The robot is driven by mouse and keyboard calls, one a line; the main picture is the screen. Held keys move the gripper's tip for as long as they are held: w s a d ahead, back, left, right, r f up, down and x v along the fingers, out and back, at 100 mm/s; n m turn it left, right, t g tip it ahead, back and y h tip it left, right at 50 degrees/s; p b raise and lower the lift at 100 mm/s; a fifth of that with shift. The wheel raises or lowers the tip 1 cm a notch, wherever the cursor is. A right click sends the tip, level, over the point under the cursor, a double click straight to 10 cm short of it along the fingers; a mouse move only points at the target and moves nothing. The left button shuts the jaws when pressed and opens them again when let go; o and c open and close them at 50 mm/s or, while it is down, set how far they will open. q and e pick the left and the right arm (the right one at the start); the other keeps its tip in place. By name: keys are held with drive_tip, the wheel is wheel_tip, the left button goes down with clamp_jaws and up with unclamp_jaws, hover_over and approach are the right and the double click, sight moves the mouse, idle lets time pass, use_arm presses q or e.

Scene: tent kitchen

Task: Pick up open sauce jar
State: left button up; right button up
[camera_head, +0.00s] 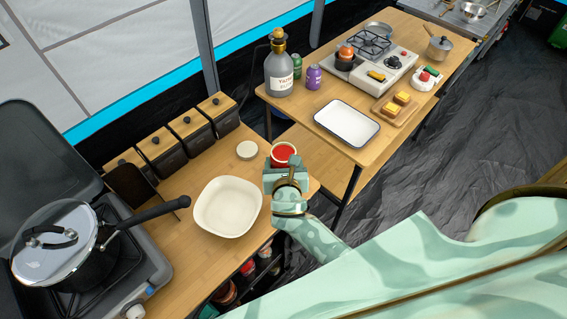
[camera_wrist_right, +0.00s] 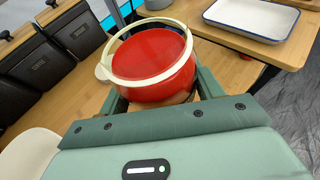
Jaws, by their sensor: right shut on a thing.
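The open sauce jar (camera_head: 284,153), with red sauce showing inside a pale rim, is at the right end of the lower wooden counter (camera_head: 180,245). My right gripper (camera_head: 285,172) is at its near side. In the right wrist view the jar (camera_wrist_right: 153,66) sits between the two green fingers of the right gripper (camera_wrist_right: 160,92), which are shut on it. Whether its base touches the counter cannot be told. A round white lid (camera_head: 247,149) lies just left of the jar. My left gripper is not in view.
A white square bowl (camera_head: 227,207) stands close to the left of the gripper. Black canisters (camera_head: 163,154) line the counter's back, and a pot (camera_head: 75,245) sits on the stove at left. A higher table with a white tray (camera_head: 347,124) and a grey bottle (camera_head: 279,72) stands beyond.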

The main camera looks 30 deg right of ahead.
sight(283, 150)
wheel_tip(283, 150, up, 2)
drive_tip(key=shift+r+p, duration=0.2)
drive_tip(key=shift+p, duration=0.35)
drive_tip(key=shift+s+r, duration=0.1)
drive_tip(key=shift+r, duration=0.25)
drive_tip(key=s+r+p, duration=0.2)
drive_tip(key=s+r, duration=0.2)
drive_tip(key=s, duration=0.2)
drive_tip(key=s+a+r+p, duration=0.1)
drive_tip(key=s+r+p, duration=0.1)
drive_tip(key=s+r, duration=0.3)
drive_tip(key=shift+s+a+r, duration=0.15)
drive_tip(key=shift+s, duration=1.15)
